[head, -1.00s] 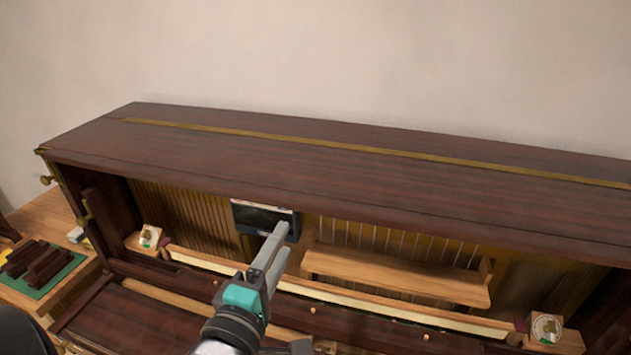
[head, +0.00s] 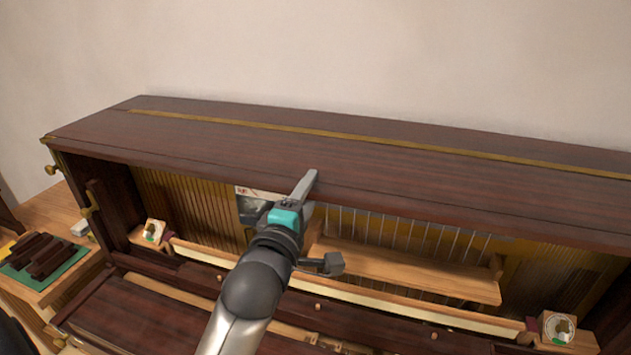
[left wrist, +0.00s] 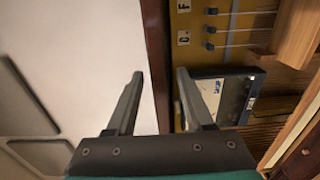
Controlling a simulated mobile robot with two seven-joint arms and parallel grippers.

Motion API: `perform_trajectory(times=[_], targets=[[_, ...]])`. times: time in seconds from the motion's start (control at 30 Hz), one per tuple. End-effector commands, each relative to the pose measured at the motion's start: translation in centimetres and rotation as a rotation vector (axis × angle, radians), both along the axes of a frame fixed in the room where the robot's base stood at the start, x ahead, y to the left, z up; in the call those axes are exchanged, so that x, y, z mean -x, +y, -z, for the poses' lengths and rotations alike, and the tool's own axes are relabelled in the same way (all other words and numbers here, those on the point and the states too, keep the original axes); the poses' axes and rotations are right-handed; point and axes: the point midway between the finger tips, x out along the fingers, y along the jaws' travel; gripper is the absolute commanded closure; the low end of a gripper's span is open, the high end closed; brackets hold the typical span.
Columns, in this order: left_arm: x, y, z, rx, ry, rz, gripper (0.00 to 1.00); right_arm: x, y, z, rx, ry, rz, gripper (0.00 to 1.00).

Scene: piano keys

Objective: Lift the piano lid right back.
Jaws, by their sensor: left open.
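The piano lid (head: 400,178) is a long dark brown panel with a brass hinge strip (head: 330,134) along it. It lies closed and flat on top of the piano. My left gripper (head: 309,180) is open at the lid's front edge, left of its middle. In the left wrist view the lid's dark edge (left wrist: 156,40) runs between the two spread fingers (left wrist: 158,80), one on each side. I cannot tell whether either finger touches it. In the head view one finger shows against the lid; the other is hidden. My right gripper is not in view.
Below the lid, the open front shows strings, a small wooden shelf (head: 410,268) and a dark card-like panel (head: 250,207), which also shows in the left wrist view (left wrist: 236,97). A side table with a green mat (head: 45,272) stands left. Bare wall (head: 400,60) is behind.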

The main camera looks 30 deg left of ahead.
Motion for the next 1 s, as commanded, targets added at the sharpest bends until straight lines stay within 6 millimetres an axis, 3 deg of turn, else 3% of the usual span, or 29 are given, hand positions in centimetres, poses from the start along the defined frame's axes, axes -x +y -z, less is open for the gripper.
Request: perform_trajectory(times=[0.1, 0.3, 0.67, 1.0], targets=[[-1.7, 0.4, -0.1, -0.002, -0.001, 0.000, 0.47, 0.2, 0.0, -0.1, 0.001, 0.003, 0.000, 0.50], [-3.3, 0.8, 0.0, -0.001, -0.001, 0.001, 0.47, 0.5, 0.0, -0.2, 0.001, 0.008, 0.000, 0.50], [-3.7, 0.9, 0.0, 0.000, 0.000, 0.001, 0.47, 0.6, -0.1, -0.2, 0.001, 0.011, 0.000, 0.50], [-3.6, 0.9, 0.0, 0.000, 0.000, 0.000, 0.85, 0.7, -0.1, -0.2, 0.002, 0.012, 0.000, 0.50]])
